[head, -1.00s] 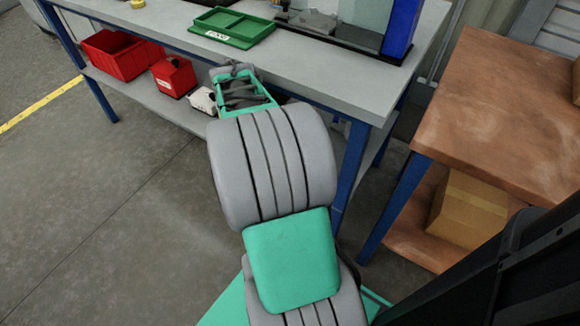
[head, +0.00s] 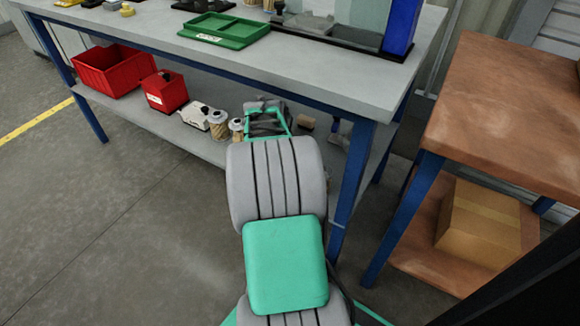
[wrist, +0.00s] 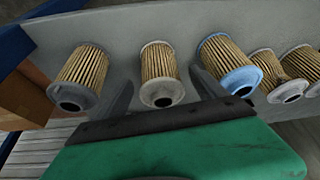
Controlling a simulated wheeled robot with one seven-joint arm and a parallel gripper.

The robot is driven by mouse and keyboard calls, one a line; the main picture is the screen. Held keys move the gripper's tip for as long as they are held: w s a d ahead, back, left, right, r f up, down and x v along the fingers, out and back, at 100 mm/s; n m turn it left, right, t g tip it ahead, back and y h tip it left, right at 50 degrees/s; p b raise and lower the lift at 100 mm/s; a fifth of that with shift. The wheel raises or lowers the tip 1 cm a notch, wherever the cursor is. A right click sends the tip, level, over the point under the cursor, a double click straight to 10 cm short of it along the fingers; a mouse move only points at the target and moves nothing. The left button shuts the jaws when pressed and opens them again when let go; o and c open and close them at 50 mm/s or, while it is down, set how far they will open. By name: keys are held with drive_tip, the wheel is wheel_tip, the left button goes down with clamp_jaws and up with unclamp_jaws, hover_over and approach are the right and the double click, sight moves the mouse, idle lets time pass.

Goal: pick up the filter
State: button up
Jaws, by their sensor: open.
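Several pleated tan filters stand in a row on the grey lower shelf. In the wrist view, a grey-capped filter (wrist: 158,63) is in the middle, seen between the two fingers of my gripper (wrist: 160,90). Another grey-capped filter (wrist: 82,69) is to its left, and a blue-capped filter (wrist: 228,60) is to its right, just beyond the right finger. My gripper is open, and I see no clear contact with a filter. In the head view, my gripper (head: 267,112) is at the lower shelf, and two filters (head: 218,123) show left of it. My arm hides others.
The workbench top (head: 330,82) overhangs the shelf (head: 130,112), with a blue leg (head: 350,185) right of my arm. A red bin (head: 107,72), a red container (head: 165,91) and a white container (head: 195,115) stand left on the shelf. A brown side table (head: 510,100) is right.

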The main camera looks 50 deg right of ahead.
drive_tip(key=b+x, duration=0.1)
drive_tip(key=x, duration=0.3)
drive_tip(key=shift+f+b, duration=0.2)
drive_tip(key=shift+b, duration=0.1)
drive_tip(key=shift+r, duration=0.1)
drive_tip(key=shift+c, duration=0.3)
drive_tip(key=c, duration=1.4)
